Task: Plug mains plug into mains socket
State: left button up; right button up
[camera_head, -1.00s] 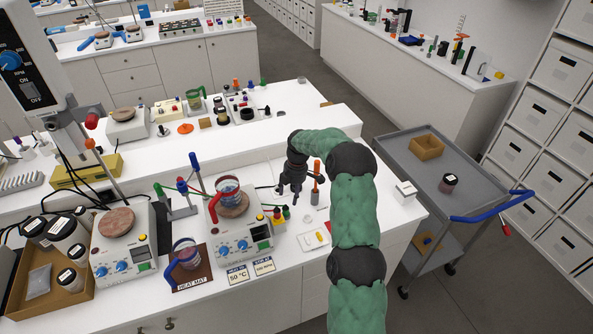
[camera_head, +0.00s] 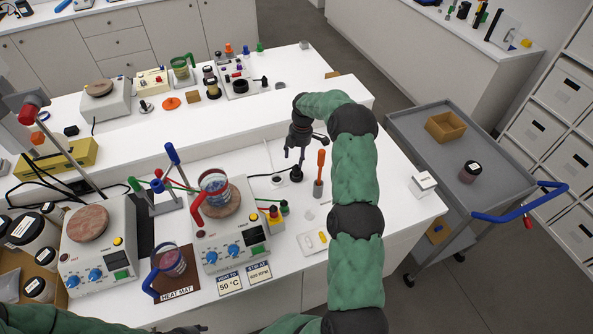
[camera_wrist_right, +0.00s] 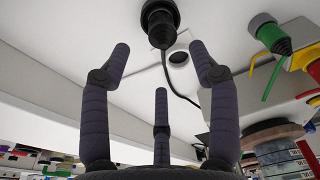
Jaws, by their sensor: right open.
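A black mains plug (camera_head: 296,175) stands on the white bench below my right gripper (camera_head: 294,156). In the right wrist view the plug (camera_wrist_right: 160,28) is beyond the fingertips, with a dark round base and a black cable. The right gripper (camera_wrist_right: 162,62) is open and empty, its fingers apart from the plug. I cannot tell whether the plug sits in a socket. A small white box (camera_head: 423,184) at the bench's right end may be the mains socket, but its face is unclear. My left gripper (camera_head: 190,329) barely shows at the bottom edge; its fingers are not clear.
An orange-handled tool (camera_head: 320,168) stands upright just right of the plug. A hotplate (camera_head: 230,240) with a beaker (camera_head: 214,184) stands to the left. A white tray (camera_head: 313,243) lies in front. A grey trolley (camera_head: 410,130) stands beyond the bench's right end.

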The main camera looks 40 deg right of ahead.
aim_at(296, 166)
jog(key=shift+f, duration=0.8)
jog(key=shift+s+a+f+p, duration=0.15)
jog(key=shift+f+p, duration=0.05)
jog(key=shift+f, duration=1.1)
jog(key=shift+s+a+f+p, duration=0.1)
jog(key=shift+f+p, duration=0.05)
jog(key=shift+f, duration=1.15)
jog(key=c, duration=1.2)
